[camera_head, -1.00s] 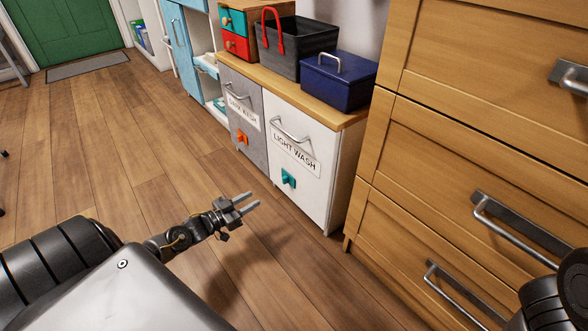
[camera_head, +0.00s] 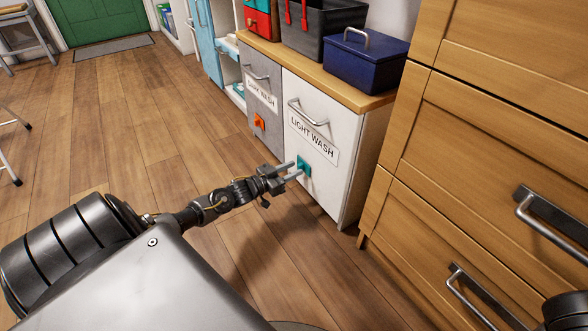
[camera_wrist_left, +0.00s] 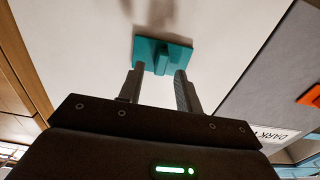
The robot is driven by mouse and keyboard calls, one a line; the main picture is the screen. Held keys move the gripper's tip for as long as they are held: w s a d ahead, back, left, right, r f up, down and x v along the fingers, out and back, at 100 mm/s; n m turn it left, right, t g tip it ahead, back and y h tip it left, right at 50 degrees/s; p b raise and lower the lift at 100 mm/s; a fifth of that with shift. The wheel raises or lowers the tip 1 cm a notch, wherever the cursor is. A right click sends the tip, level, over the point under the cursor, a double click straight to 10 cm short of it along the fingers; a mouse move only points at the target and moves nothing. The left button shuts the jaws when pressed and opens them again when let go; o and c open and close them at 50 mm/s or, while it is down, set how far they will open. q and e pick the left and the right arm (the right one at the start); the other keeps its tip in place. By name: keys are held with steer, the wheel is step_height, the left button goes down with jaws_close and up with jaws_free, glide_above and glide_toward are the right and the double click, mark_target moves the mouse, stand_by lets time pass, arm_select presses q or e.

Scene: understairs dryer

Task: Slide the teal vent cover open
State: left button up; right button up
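The teal vent cover (camera_head: 304,167) is a small plate with a raised tab, low on the white front labelled LIGHT WASH. In the left wrist view the teal vent cover (camera_wrist_left: 182,56) lies just beyond the fingertips, its tab lined up with the gap between them. My left gripper (camera_head: 294,171) is open, its two fingers pointing at the cover. In the left wrist view the open left gripper (camera_wrist_left: 158,82) has nothing between its fingers that I can see clearly as held. Whether the fingertips touch the cover I cannot tell. My right gripper is not in view.
The white cabinet front (camera_head: 325,190) stands beside a grey front (camera_head: 262,95) with an orange cover (camera_head: 259,121). A wooden drawer unit (camera_head: 480,150) with metal handles stands close on the right. A blue box (camera_head: 362,65) sits on top. The wooden floor (camera_head: 130,150) at left is clear.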

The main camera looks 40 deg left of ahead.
arm_select(q)
steer(key=shift+w+d, duration=0.15)
steer(key=shift+w, duration=0.45)
jaws_close()
